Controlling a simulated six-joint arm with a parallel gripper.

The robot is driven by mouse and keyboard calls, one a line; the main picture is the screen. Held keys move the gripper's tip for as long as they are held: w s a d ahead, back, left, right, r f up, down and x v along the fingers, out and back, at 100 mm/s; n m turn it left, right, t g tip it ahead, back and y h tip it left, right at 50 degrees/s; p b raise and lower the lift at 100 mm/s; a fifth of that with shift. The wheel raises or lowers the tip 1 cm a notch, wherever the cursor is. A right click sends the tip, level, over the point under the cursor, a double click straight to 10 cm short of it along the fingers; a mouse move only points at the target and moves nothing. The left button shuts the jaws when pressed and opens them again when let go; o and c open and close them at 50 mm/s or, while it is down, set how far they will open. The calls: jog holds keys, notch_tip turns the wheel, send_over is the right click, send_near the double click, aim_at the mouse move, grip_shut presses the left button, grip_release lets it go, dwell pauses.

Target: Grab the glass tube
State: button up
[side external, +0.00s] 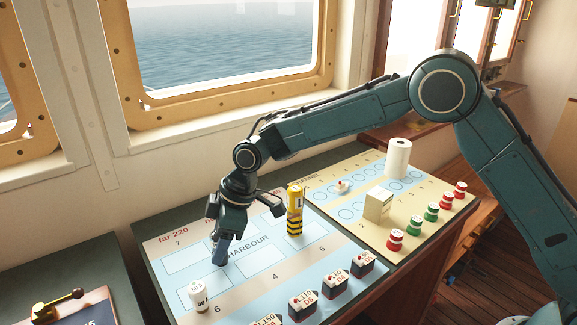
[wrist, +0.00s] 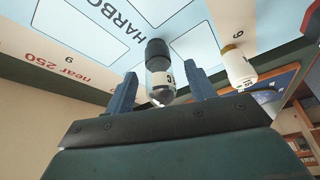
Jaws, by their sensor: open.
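In the wrist view, a small upright-looking cylinder (wrist: 159,75) with a dark cap, a pale label with a dark mark and a clear glassy end appears to be the glass tube. It shows between the two fingers of my gripper (wrist: 160,88), with gaps on both sides. In the side view my gripper (side external: 222,248) points down, low over the blue chart board (side external: 262,262) near the word HARBOUR. It is open. The tube is hidden or cannot be made out there.
A white cylinder (side external: 199,295) stands close in front of my gripper. A yellow-and-black striped post (side external: 295,212) stands to its right. Several black-and-white blocks (side external: 303,306) line the near edge. A cream box (side external: 378,203), white roll (side external: 398,159) and red and green pieces (side external: 431,212) stand farther right.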

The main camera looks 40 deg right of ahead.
jog(key=shift+x, duration=1.4)
jog(key=c, duration=1)
